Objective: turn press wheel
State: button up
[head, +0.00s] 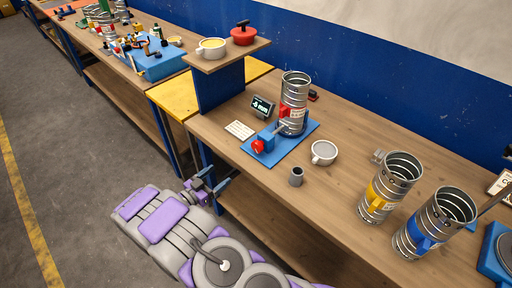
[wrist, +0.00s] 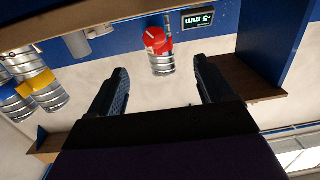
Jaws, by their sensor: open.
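The red press wheel (head: 258,146) is at the front of a small blue fixture (head: 275,142) on the wooden bench. Behind it a ribbed metal duct (head: 294,92) with a red clamp stands upright. In the wrist view, which is upside down, the red wheel (wrist: 154,38) shows in front of the duct (wrist: 162,65), between my fingers in the picture. My gripper (head: 215,180) is open and empty, at the front edge of the bench, apart from the wheel and to its lower left in the head view.
A white mug (head: 324,152) and a grey cup (head: 296,176) stand to the right, with yellow-clamped (head: 392,185) and blue-clamped (head: 434,222) ducts. A raised shelf (head: 228,54) stands behind left.

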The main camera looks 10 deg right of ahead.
jog(key=shift+a, duration=0.15)
jog(key=f+p+v, duration=0.1)
jog(key=p+v, duration=0.1)
jog(key=v, duration=1.5)
jog(key=shift+a+r, duration=0.25)
jog(key=shift+a, duration=0.15)
